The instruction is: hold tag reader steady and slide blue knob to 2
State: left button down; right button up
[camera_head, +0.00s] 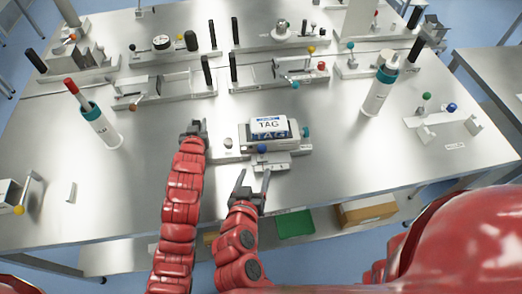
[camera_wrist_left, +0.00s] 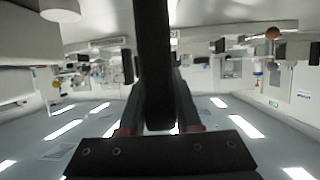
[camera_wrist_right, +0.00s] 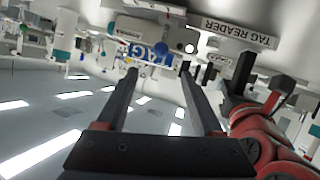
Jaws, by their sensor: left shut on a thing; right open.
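The tag reader (camera_head: 292,151) stands on the metal table in the head view, with a white and blue TAG block on top. Its TAG READER label (camera_wrist_right: 240,32) shows in the right wrist view. The blue knob (camera_head: 262,149) is on its near side. My left gripper (camera_head: 193,130) is at the reader's left end, shut on a black upright handle (camera_wrist_left: 154,60), which also shows in the right wrist view (camera_wrist_right: 242,72). My right gripper (camera_head: 252,186) is open and empty, in front of the knob, its fingers pointing at the reader and apart from the knob.
Several fixtures with levers line the back. A bracket with green and blue balls (camera_head: 443,125) is at far right.

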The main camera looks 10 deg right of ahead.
aim_at(262, 151)
jog(key=x, duration=1.1)
jog(key=shift+w+d+f, duration=0.2)
jog(key=shift+w, duration=0.1)
grip_shut()
jog(key=shift+d, duration=0.1)
dwell(1.0)
